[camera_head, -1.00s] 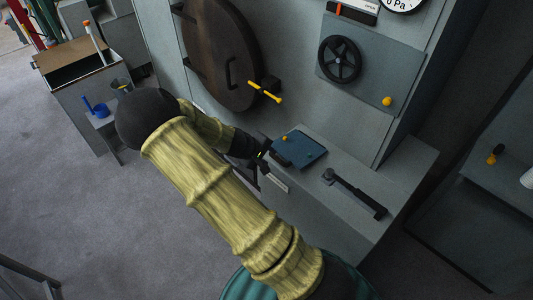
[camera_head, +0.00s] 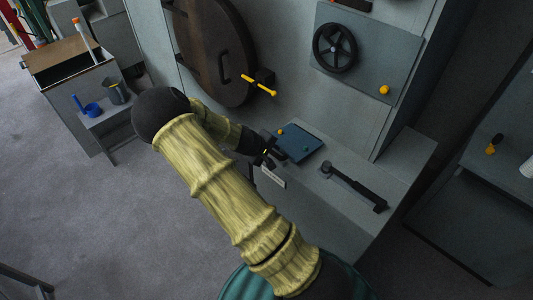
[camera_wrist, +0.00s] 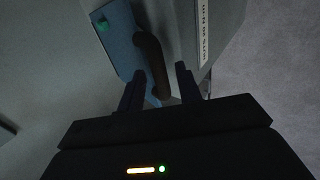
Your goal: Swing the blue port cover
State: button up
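The blue port cover (camera_head: 303,146) lies flat on top of the low grey box, with a small orange knob (camera_head: 280,132) near its far left corner. In the wrist view the cover (camera_wrist: 118,42) shows as a blue plate with a curved dark handle (camera_wrist: 152,62) at its edge. My gripper (camera_head: 270,153) is at the cover's near left edge. In the wrist view my gripper (camera_wrist: 160,84) is open, its two fingers apart, with the handle's end between them. I cannot tell whether either finger touches the handle.
A black lever (camera_head: 355,187) lies on the grey box top right of the cover. Behind stand a brown round door (camera_head: 212,50) with a yellow handle (camera_head: 259,87) and a panel with a black handwheel (camera_head: 335,49). A white label (camera_head: 272,178) is on the box front.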

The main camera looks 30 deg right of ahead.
jog(key=shift+w+d+f, duration=0.15)
jog(key=shift+d+f, duration=0.15)
jog(key=shift+f, duration=0.2)
jog(key=shift+c, duration=0.3)
jog(key=shift+r, duration=0.2)
grip_shut()
notch_tip(320, 180, down, 4)
jog(key=b, duration=0.4)
jog(key=shift+a+f, duration=0.15)
jog(key=shift+c, duration=0.9)
grip_release()
jog(key=shift+r+p, duration=0.3)
jog(key=shift+p, duration=0.05)
jog(key=o, duration=0.4)
jog(key=shift+c, duration=0.2)
jog(key=shift+o, duration=0.2)
